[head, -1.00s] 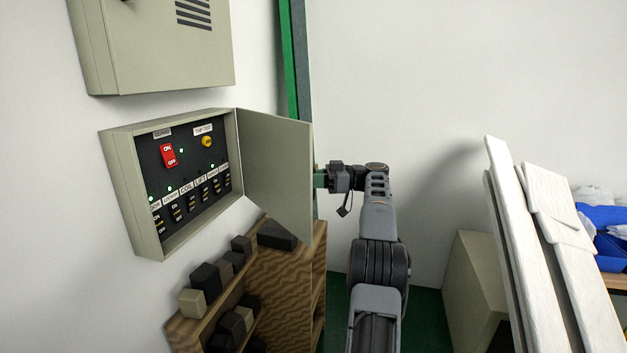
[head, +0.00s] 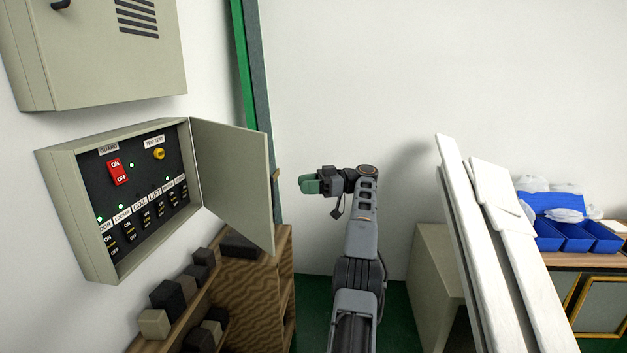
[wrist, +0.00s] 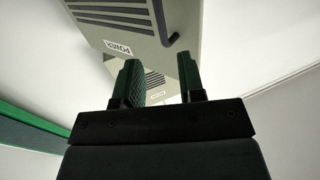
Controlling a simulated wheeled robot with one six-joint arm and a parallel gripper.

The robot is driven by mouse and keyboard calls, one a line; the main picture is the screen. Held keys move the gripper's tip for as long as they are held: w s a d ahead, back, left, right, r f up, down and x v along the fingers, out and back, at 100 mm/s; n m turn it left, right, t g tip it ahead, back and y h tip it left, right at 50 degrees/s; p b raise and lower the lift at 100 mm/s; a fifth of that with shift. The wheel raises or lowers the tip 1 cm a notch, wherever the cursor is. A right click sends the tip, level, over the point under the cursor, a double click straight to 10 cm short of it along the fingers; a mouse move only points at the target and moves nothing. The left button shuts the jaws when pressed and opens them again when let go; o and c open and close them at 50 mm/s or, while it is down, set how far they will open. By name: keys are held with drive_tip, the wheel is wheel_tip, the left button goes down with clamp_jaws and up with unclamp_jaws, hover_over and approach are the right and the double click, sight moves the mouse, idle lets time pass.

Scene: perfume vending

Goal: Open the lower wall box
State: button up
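The lower wall box (head: 62,210) is on the wall at the left of the head view. Its door (head: 235,180) is hinged on the right side and stands wide open. Inside are a red ON/OFF switch (head: 117,171), a yellow knob (head: 159,154), several labelled black switches and lit green lights. My gripper (head: 309,185) is to the right of the door's free edge, with a gap between them. In the wrist view its two green fingers (wrist: 160,83) are spread apart with nothing between them.
A closed upper wall box (head: 100,60) hangs above. A wooden shelf (head: 252,290) with dark and tan blocks is below the door. White boards (head: 480,230) lean at the right by a beige cabinet (head: 432,265). The wrist view shows a vented panel labelled POWER (wrist: 118,47).

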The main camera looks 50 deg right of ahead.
drive_tip(key=shift+p+v, duration=0.85)
drive_tip(key=shift+v, duration=0.2)
drive_tip(key=shift+s, duration=0.1)
drive_tip(key=shift+c, duration=0.3)
